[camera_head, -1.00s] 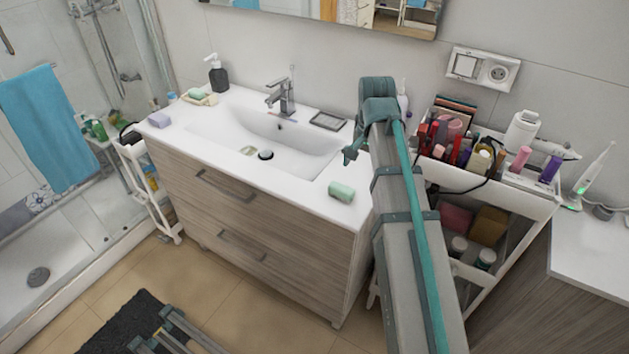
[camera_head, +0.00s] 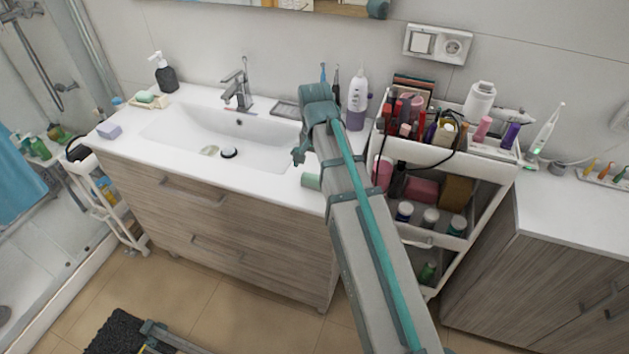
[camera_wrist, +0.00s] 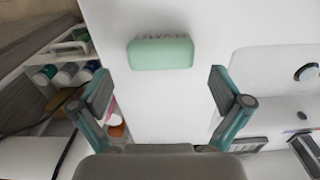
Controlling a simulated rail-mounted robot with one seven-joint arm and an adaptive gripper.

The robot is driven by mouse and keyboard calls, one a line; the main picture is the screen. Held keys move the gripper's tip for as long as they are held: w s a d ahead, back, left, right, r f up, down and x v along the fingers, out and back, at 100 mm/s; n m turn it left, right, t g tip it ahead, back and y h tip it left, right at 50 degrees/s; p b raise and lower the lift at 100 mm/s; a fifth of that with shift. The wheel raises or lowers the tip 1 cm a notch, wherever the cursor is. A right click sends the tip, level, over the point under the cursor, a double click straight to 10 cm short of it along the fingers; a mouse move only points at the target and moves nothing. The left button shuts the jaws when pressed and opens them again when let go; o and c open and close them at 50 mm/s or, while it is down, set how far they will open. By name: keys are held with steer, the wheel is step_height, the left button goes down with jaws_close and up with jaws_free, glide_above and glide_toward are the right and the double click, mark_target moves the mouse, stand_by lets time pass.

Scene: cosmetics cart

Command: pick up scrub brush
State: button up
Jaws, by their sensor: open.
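The scrub brush is a pale green block (camera_wrist: 160,54) with a row of whitish bristles along its far edge in the wrist view. It lies on the white countertop near the sink's right end. In the head view the brush (camera_head: 311,181) is partly hidden behind my arm. My gripper (camera_wrist: 162,90) is open and empty. Its two fingers stand wide apart in the wrist view, with the brush ahead of the gap between them. In the head view only a small part of the gripper (camera_head: 298,157) shows, above the countertop beside the brush.
The sink basin (camera_head: 190,140) and faucet (camera_head: 238,88) are to the left. A white cart (camera_head: 478,158) full of cosmetics stands right of the vanity. A purple-white bottle (camera_head: 357,100) stands at the back. The countertop around the brush is bare.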

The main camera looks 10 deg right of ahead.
mark_target(314, 176)
steer(key=shift+f+p, duration=0.8)
steer(key=shift+f, duration=1.65)
steer(key=c, duration=1)
steer(key=shift+r, duration=0.15)
steer(key=shift+r, duration=0.5)
step_height(314, 176, up, 2)
steer(key=shift+b, duration=0.35)
steer(key=s+a+r+b, duration=0.1)
steer(key=s+a+r, duration=0.3)
steer(key=s+r, duration=0.5)
steer(key=s, duration=0.4)
steer(key=shift+s+r+b, duration=0.25)
steer(key=shift+r+b, duration=0.15)
